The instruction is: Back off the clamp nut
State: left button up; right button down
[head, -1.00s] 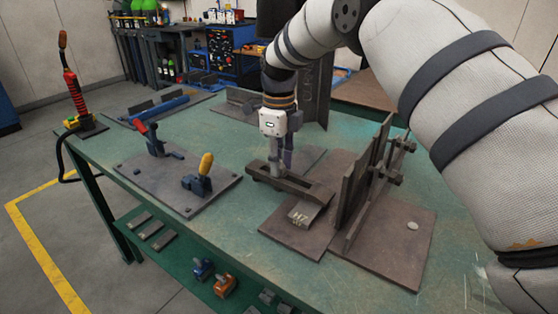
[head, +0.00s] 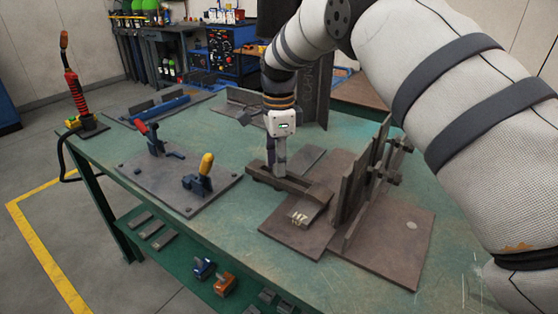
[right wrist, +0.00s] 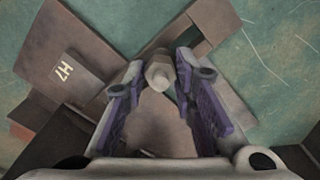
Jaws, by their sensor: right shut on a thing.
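My right gripper (head: 280,172) points down at the dark slotted clamp bar (head: 312,194) on the bench. In the right wrist view its two purple-padded fingers (right wrist: 160,74) stand either side of the clamp nut (right wrist: 158,70), a small grey-brown hex piece, and are shut on it. The clamp bar lies over a brown plate marked H7 (right wrist: 72,80), whose marked end also shows in the head view (head: 299,218). In the head view the nut is hidden by the fingers. My left gripper is not in view.
An upright plate fixture (head: 355,195) with bolts stands close right of the clamp bar on a brown base plate (head: 392,262). To the left, a plate (head: 150,180) carries red-handled and yellow-handled toggle clamps (head: 200,178). A red torch stand (head: 78,100) is at the bench's left corner.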

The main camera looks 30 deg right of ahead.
jog(key=n, duration=0.5)
jog(key=shift+n, duration=0.3)
jog(key=n, duration=0.9)
jog(key=shift+n, duration=0.4)
jog(key=n, duration=0.5)
jog(key=shift+n, duration=0.3)
jog(key=n, duration=2)
jog(key=shift+n, duration=0.4)
